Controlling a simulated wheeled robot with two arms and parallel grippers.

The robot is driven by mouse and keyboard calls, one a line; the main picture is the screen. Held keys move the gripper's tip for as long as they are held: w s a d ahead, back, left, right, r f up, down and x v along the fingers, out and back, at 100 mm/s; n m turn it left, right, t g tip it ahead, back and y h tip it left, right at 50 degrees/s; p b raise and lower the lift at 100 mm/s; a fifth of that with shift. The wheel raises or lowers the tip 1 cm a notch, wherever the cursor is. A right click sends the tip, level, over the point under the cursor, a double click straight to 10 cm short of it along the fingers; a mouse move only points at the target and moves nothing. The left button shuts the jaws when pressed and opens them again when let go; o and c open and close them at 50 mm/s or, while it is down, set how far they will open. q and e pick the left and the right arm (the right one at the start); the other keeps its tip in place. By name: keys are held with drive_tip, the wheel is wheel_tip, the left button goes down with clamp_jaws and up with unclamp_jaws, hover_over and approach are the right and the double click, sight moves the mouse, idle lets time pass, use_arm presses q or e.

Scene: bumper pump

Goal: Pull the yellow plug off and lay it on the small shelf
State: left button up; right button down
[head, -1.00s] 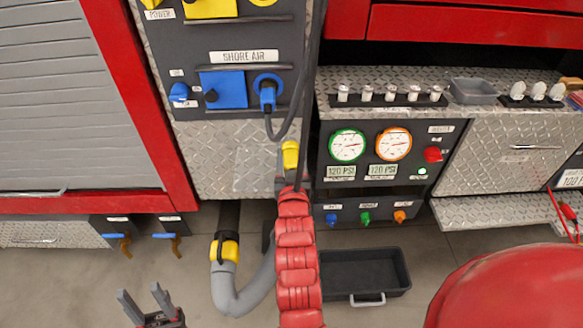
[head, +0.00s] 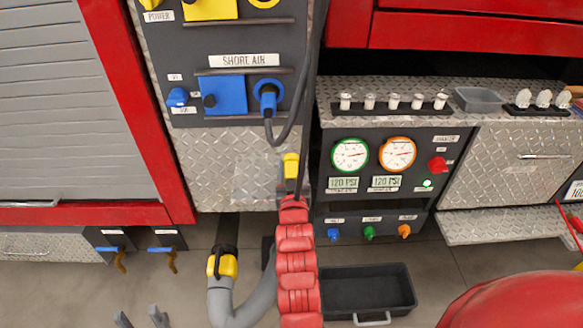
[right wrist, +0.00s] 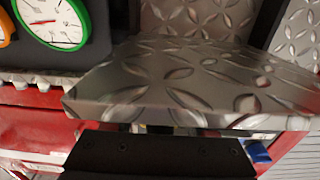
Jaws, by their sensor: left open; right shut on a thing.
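The yellow plug (head: 291,164) stands out at the end of my right gripper (head: 291,182), which is shut on it. The jaws are largely hidden by my red forearm. The small shelf (head: 256,182), a diamond-plate ledge, lies behind and left of the plug; I cannot tell whether they touch. In the right wrist view the shelf (right wrist: 200,85) looms large, close to the dark gripper body, and hides the plug and fingertips. A yellow socket (head: 263,3) at the top of the panel shows no plug in it. My left gripper (head: 140,320) is open and empty at the bottom edge.
A blue plug (head: 268,97) with a dark cable sits in the SHORE AIR socket. The gauge panel (head: 350,155) is close on the right. A grey hose with a yellow collar (head: 222,266) and a black bin (head: 368,290) are below.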

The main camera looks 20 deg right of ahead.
drive_tip(key=shift+c, duration=0.8)
unclamp_jaws()
drive_tip(key=p+v, duration=0.4)
drive_tip(key=v, duration=1.3)
drive_tip(key=shift+s, duration=0.2)
drive_tip(key=shift+r, duration=0.15)
